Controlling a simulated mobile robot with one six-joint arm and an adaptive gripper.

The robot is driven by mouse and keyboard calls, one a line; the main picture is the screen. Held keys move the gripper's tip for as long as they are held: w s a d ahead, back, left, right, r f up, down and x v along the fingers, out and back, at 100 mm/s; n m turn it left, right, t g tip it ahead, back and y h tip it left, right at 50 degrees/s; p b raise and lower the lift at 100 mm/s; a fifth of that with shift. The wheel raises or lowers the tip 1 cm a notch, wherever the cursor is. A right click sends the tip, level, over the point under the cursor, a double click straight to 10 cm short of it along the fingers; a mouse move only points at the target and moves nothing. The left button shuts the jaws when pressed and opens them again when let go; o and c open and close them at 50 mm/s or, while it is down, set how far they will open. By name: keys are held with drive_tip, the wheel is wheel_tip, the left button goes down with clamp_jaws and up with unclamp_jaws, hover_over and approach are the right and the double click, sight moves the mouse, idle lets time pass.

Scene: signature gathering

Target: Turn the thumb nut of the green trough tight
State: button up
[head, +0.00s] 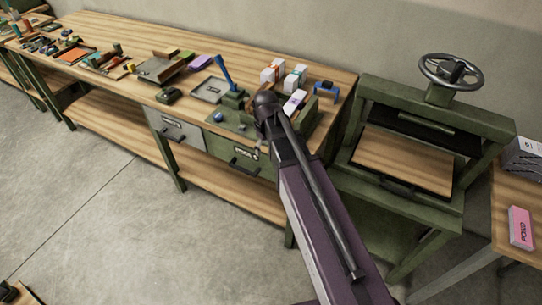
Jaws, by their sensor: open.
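A green fixture (306,125) sits at the right front of the workbench, partly behind my arm, with a white and purple block (294,103) at it. It may be the green trough, but its shape is too small to tell. A flat green base with a small blue knob (218,117) lies left of my arm. I cannot tell which part is the thumb nut. My gripper (259,145) is at the far end of my arm, over the bench's front edge by the green drawer. It is open and looks empty; its fingers are small and mostly hidden.
A blue lever (224,74) stands up close left of my wrist. White blocks (272,71) and a blue bracket (326,91) lie behind it. A green press with a handwheel (451,70) stands to the right. Tools clutter the bench's left; the floor (90,190) in front is clear.

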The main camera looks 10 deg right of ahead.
drive_tip(key=shift+s+d+f+m, duration=0.15)
drive_tip(key=shift+s+d+f, duration=0.05)
drive_tip(key=shift+s, duration=0.25)
drive_tip(key=shift+s+d+f+m, duration=0.15)
drive_tip(key=shift+s, duration=0.25)
drive_tip(key=s+d+m, duration=0.6)
drive_tip(key=s, duration=0.3)
drive_tip(key=shift+s+d, duration=0.15)
drive_tip(key=shift+s, duration=0.2)
idle(0.8)
